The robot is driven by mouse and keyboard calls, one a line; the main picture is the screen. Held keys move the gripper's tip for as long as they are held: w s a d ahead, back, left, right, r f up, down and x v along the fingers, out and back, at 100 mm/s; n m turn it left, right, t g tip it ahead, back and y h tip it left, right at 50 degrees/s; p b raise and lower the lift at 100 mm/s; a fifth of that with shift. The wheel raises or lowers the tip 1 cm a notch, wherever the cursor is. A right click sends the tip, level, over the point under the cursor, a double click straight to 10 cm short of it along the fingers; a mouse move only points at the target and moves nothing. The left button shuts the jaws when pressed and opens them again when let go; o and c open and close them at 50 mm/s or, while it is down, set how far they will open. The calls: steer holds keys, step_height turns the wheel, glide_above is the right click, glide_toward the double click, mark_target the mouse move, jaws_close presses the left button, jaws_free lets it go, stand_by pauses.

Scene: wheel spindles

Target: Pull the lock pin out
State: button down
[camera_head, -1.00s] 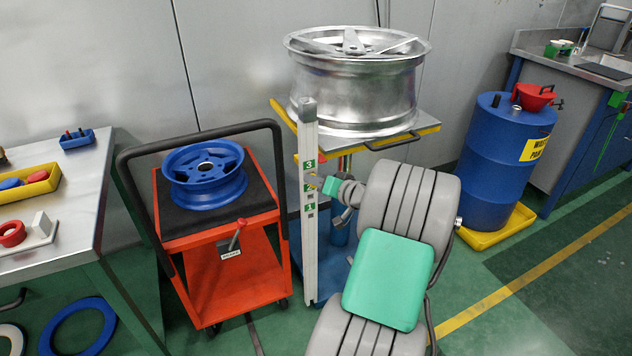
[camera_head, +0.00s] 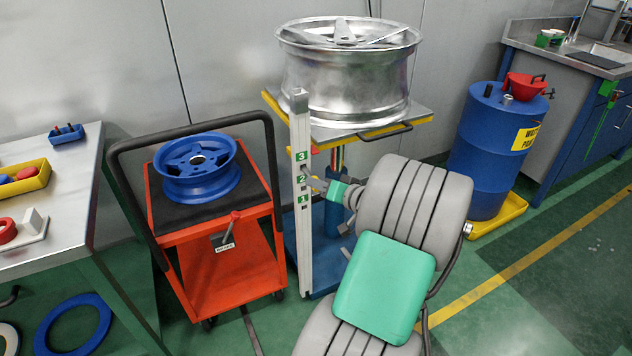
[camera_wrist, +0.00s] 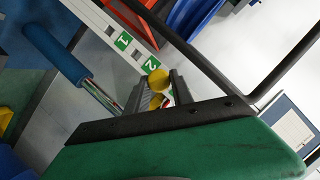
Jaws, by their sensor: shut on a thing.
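The lock pin shows its round yellow knob (camera_wrist: 157,80) in the wrist view, between my gripper's fingertips (camera_wrist: 158,84). My gripper (camera_head: 314,183) is shut on the pin, just right of the upright white post (camera_head: 301,225) in the head view. The post carries green labels 1, 2 and 3, with dark holes by them. My gripper is level with label 2 (camera_head: 302,179). The pin's shaft is hidden, so I cannot tell whether its tip sits in the post.
A silver wheel (camera_head: 345,85) rests on the yellow-edged lift table behind the post. A red cart (camera_head: 235,275) with a black handle and a blue wheel (camera_head: 197,168) stands close left. A blue drum (camera_head: 490,150) stands right. The floor at lower right is clear.

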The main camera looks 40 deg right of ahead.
steer(key=shift+s+a, duration=0.2)
steer(key=shift+s, duration=0.5)
steer(key=shift+s+a, duration=0.25)
steer(key=shift+s, duration=0.5)
steer(key=shift+s+a, duration=0.2)
steer(key=shift+s, duration=0.5)
